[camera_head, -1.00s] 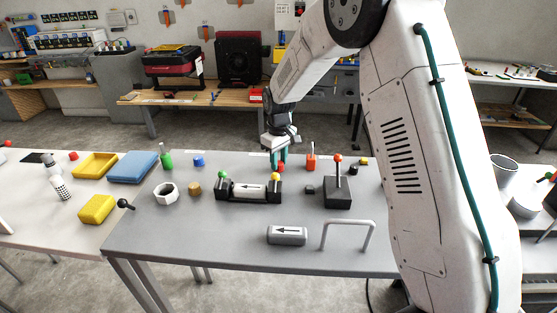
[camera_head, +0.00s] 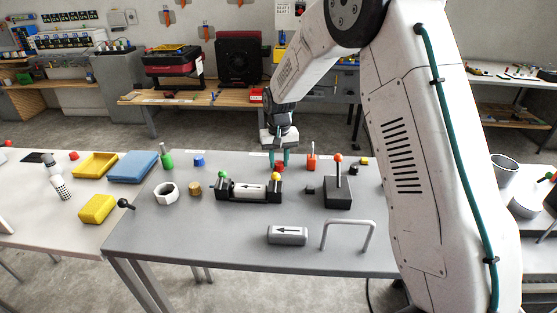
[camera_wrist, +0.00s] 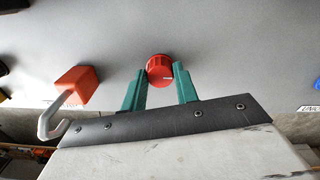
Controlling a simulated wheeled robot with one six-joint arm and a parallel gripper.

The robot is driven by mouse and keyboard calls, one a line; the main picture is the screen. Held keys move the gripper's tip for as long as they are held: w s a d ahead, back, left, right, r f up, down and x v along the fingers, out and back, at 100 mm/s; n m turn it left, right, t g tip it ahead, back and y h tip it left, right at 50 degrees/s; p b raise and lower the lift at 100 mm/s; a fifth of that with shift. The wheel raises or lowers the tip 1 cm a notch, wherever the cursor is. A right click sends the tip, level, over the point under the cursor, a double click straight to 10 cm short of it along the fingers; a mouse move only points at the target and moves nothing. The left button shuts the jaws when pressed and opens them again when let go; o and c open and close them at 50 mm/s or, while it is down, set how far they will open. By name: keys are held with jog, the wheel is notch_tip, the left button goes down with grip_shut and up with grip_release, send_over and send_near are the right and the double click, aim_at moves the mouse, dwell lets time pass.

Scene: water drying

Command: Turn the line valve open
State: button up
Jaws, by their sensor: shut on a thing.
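A round red knob (camera_head: 279,167), likely the line valve, sits at the back of the grey table, behind the black fixture. The wrist view shows its ribbed red body and a pale line on its face (camera_wrist: 159,68). My gripper (camera_head: 279,158) is over it, pointing down, with green fingers. In the wrist view, the fingers stand on either side of the knob and are shut on it.
A black fixture (camera_head: 230,193) holds an arrow-marked cylinder, with green and yellow knobs. Right of my gripper stand an orange-red piece (camera_head: 311,163) and an orange-topped lever box (camera_head: 338,193). A loose arrow-marked cylinder (camera_head: 288,235) and grey handle (camera_head: 347,226) are at the front.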

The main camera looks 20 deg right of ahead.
aim_at(279, 163)
jog(key=shift+w+r, duration=0.1)
jog(key=shift+w, duration=0.05)
jog(key=o, duration=1)
notch_tip(279, 163, up, 8)
jog(key=shift+f, duration=0.15)
jog(key=shift+n+t, duration=0.6)
jog(key=shift+n, duration=0.2)
jog(key=s+d+r, duration=0.1)
jog(key=s+r, duration=0.3)
jog(key=s, duration=1)
jog(key=s+d+r, duration=0.1)
jog(key=s+r, duration=0.3)
jog(key=s, duration=1)
jog(key=s+d+r, duration=0.1)
jog(key=s+r, duration=0.4)
jog(key=s, duration=1)
